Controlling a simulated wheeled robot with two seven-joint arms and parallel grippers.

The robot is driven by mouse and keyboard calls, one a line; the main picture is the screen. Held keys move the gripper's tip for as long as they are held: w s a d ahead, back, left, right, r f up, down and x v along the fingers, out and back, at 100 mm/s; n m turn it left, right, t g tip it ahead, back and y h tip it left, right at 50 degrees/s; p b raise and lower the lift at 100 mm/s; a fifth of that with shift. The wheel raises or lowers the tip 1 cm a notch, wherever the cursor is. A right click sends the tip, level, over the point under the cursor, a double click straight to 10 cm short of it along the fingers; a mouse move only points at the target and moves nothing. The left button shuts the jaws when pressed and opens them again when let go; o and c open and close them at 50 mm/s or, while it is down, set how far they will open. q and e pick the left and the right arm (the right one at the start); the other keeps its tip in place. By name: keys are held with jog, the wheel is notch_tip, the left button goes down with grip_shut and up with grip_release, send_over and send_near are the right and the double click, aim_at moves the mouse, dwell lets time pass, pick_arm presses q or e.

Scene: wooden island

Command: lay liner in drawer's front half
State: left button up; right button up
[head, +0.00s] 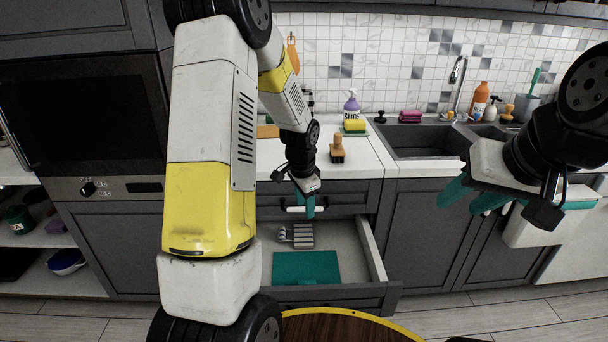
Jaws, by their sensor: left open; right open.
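The teal liner (305,267) lies flat in the open drawer (365,248), in the part near the front panel. A grey ribbed object (297,235) lies in the drawer behind the liner. My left gripper (306,208), with teal fingers, is open and empty over the back of the drawer, apart from the liner. My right gripper (470,197) is open and empty to the right of the drawer, in front of the grey cabinet doors.
The white counter (359,165) above the drawer holds a wooden brush (337,150), a purple bottle (351,105) and a yellow sponge (355,125). The sink (425,140) is to the right. An oven (85,125) and open shelves stand left.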

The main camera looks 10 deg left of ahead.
pick_arm(q)
jog(key=s+r+n+t, duration=0.15)
jog(key=s+r, duration=0.25)
jog(key=r, duration=0.6)
jog(key=s+d+r+n+t+h, duration=0.1)
jog(key=s+r+n, duration=0.3)
jog(key=s+r, duration=0.3)
jog(key=s+d+r+n+t+h, duration=0.1)
jog(key=s+r+n, duration=0.2)
jog(key=s+r, duration=0.4)
jog(key=s, duration=0.6)
jog(key=shift+d+r+n+t, duration=0.15)
jog(key=shift+d+n+t, duration=0.2)
jog(key=shift+d, duration=0.05)
